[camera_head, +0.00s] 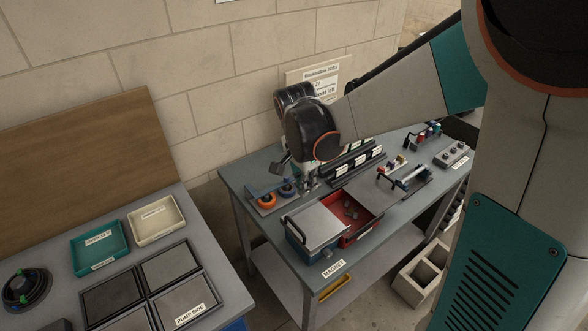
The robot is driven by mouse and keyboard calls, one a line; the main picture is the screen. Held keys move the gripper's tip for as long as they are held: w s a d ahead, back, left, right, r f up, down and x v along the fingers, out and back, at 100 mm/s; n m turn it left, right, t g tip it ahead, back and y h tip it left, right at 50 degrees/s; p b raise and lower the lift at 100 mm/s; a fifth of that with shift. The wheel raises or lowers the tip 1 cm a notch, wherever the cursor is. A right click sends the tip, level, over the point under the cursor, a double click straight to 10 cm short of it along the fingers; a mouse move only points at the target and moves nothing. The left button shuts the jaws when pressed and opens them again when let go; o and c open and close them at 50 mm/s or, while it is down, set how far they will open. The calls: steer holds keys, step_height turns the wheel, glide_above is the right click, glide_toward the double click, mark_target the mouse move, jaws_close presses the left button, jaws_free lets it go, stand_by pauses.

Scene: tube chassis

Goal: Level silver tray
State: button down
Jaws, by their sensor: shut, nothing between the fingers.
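Two silver flat pieces show on the grey worktable (255,185). One is a silver panel (315,224) on the left part of a blue and red box. The other is a silver tray-like piece (403,180) with a dark handle, farther right. I cannot tell which is the silver tray, or whether either is tilted. My gripper (310,186) is small and partly hidden below my dark wrist. It is shut and empty, over the back left of the worktable, behind the silver panel and apart from it.
Orange and blue round parts (277,196) sit left of my gripper. The red compartment (362,228) holds small dark pieces. A bench at left carries a green tray (99,248), a cream tray (156,219) and dark panels.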

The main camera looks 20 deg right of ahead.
step_height(320, 180, down, 10)
steer(key=a+b, duration=0.1)
steer(key=shift+s+a+f+b, duration=0.15)
steer(key=shift+s+a+b, duration=0.05)
steer(key=shift+b, duration=0.1)
steer(key=shift+f, duration=0.1)
steer(key=shift+s+a+f+b, duration=0.15)
steer(key=shift+a+f+b, duration=0.55)
steer(key=shift+b, duration=0.25)
steer(key=shift+s+d, duration=0.1)
